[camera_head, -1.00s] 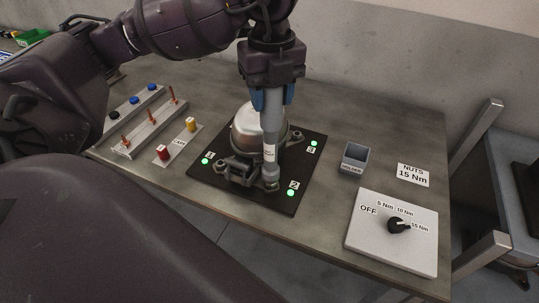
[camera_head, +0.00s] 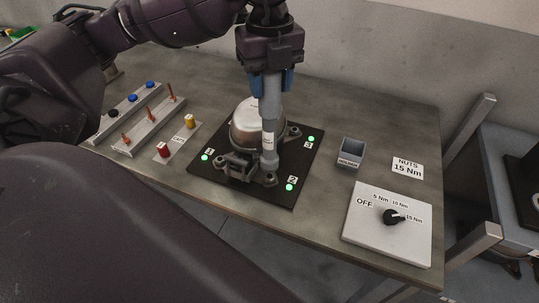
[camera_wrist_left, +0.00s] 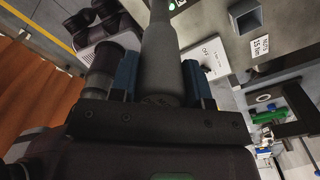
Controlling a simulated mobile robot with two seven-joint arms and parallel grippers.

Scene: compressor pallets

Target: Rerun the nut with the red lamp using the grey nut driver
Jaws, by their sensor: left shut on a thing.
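My left gripper (camera_head: 271,82) is shut on the grey nut driver (camera_head: 270,115), which hangs upright with its tip down. The driver's body also shows between the blue fingers in the left wrist view (camera_wrist_left: 162,60). Its lower end is at the front right of the silver compressor (camera_head: 243,128), near lamp 2; I cannot tell whether it touches a nut. The compressor stands on a black plate (camera_head: 225,190). Lamp 1 (camera_head: 205,157), lamp 2 (camera_head: 289,187) and lamp 3 (camera_head: 311,139) all glow green; no lamp shows red. My right gripper is not in view.
An empty grey holder (camera_head: 350,153) and a "NUTS 15 Nm" card (camera_head: 407,168) lie to the right. The white dial panel (camera_head: 370,245) has its black knob (camera_head: 391,217) turned towards 15 Nm. Racks with copper parts (camera_head: 150,125) and coloured caps (camera_head: 163,149) stand left.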

